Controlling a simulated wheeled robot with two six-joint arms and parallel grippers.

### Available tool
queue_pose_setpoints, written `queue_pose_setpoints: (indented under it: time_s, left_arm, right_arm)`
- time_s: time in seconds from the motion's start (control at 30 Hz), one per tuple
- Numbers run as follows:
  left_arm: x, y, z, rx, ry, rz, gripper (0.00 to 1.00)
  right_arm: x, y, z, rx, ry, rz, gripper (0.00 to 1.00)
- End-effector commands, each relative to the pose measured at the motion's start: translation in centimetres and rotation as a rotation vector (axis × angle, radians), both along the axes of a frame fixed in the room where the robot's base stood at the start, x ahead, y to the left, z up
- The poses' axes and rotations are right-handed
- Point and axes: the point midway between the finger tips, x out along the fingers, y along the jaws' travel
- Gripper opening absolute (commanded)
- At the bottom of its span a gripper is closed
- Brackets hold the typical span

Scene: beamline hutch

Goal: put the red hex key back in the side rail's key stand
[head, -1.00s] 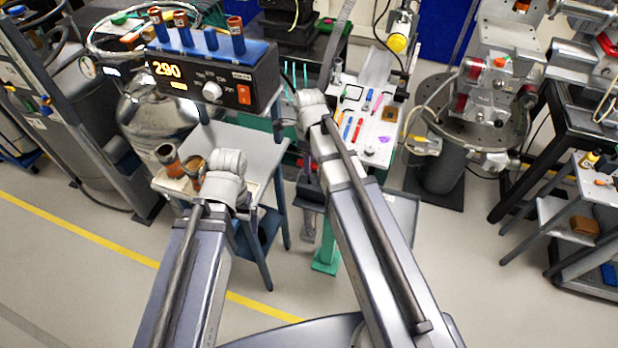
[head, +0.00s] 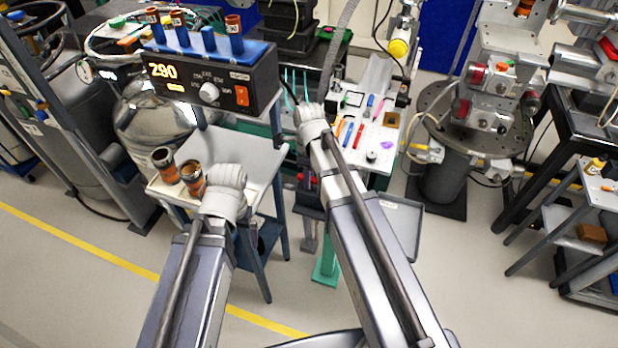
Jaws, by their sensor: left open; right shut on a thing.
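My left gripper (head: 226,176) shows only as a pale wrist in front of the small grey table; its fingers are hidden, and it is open. My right gripper (head: 310,112) reaches to the left edge of the white work surface (head: 390,110). Thin teal rods (head: 287,79) stand just beyond and to the left of the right wrist. I cannot tell whether they belong to the key stand, which I cannot pick out.
Red (head: 358,133) and blue (head: 348,131) sticks lie on the white surface to the right of my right wrist. A control box (head: 225,90) reading 290 stands at upper left. Two brown-orange cups (head: 164,163) are beside my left wrist.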

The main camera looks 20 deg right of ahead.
Motion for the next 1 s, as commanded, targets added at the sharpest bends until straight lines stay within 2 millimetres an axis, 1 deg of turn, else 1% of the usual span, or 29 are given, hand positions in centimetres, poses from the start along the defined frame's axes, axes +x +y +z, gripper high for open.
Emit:
queue_pose_setpoints:
  time_s: [0.03,0.27,0.53,0.67,0.87,1.0]
  left_arm:
    - [0.0,0.0,0.0,0.0,0.0,0.0,0.97]
    - [0.0,0.0,0.0,0.0,0.0,0.0,0.97]
    - [0.0,0.0,0.0,0.0,0.0,0.0,0.97]
    - [0.0,0.0,0.4,0.0,0.0,0.0,0.97]
    - [0.0,0.0,2.0,0.0,0.0,0.0,0.97]
    - [0.0,0.0,3.9,0.0,0.0,0.0,0.97]
  right_arm:
    - [0.0,0.0,0.0,0.0,0.0,0.0,0.25]
    - [0.0,0.0,0.0,0.0,0.0,0.0,0.51]
    - [0.0,0.0,0.0,0.0,0.0,0.0,0.51]
    - [0.0,0.0,0.4,0.0,0.0,0.0,0.51]
    - [0.0,0.0,2.0,0.0,0.0,0.0,0.51]
    - [0.0,0.0,3.9,0.0,0.0,0.0,0.51]
